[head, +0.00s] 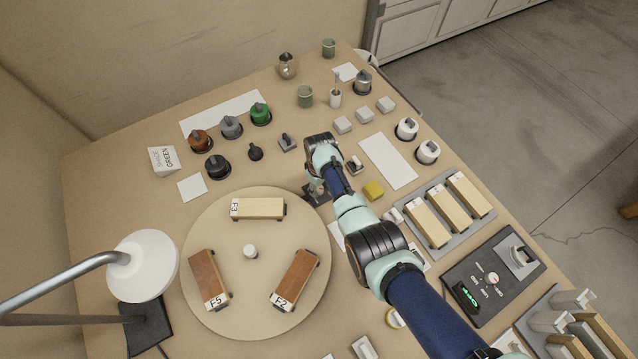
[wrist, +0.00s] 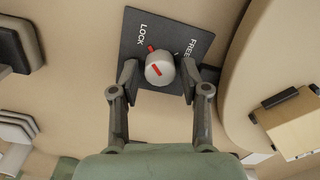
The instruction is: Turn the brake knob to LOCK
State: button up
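The brake knob (wrist: 160,68) is a short pale cylinder on a dark plate (wrist: 132,34) in the wrist view. The plate is lettered LOCK on the left and FREE on the right. A red bar marks the knob's top, and a second red mark shows at its far edge, toward LOCK. My gripper (wrist: 160,80) is open, with one finger on each side of the knob. Small gaps seem to show between fingers and knob; contact is unclear. In the head view the plate (head: 326,200) lies under my gripper (head: 314,187), which largely hides the knob.
A round turntable (head: 255,282) with labelled blocks stands beside the plate; its edge (wrist: 235,75) is close on the right in the wrist view. A lamp (head: 143,265) stands at left.

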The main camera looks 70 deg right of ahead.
jog(key=shift+o, duration=0.4)
notch_tip(320, 180, up, 12)
jog(key=shift+s+d, duration=0.1)
dwell(0.6)
